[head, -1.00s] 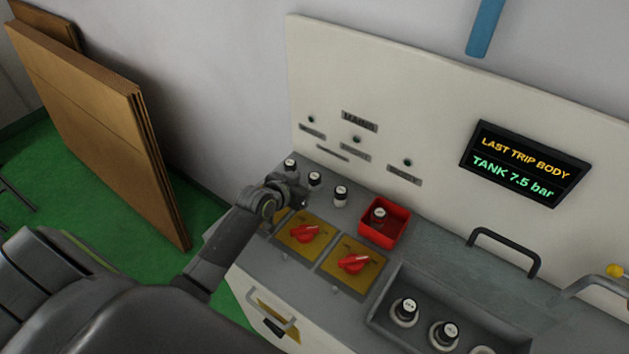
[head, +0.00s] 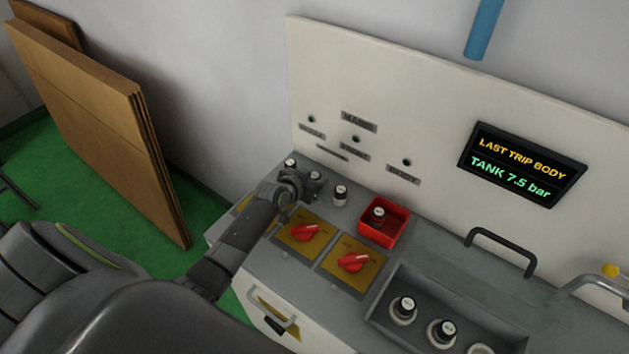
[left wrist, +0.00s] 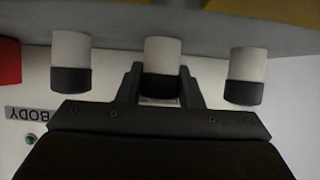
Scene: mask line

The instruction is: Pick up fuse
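Three fuses with white bodies and black caps stand in a row at the back of the grey console: a left one (head: 290,163), a middle one (head: 315,176) and a right one (head: 340,195). My left gripper (head: 302,183) is at the middle fuse and partly covers it. In the left wrist view, which is upside down, the middle fuse (left wrist: 163,55) has its black cap between the fingers of my left gripper (left wrist: 161,80). The fingers look open around the cap; contact is not clear. The other two fuses stand outside the fingers. My right gripper is not in view.
A red bin (head: 396,237) holding one fuse (head: 378,213) stands to the right. Red knobs on yellow plates (head: 306,232) lie in front. A recessed tray (head: 383,312) holds more fuses. The panel wall (head: 430,125) with a display (head: 522,165) rises behind.

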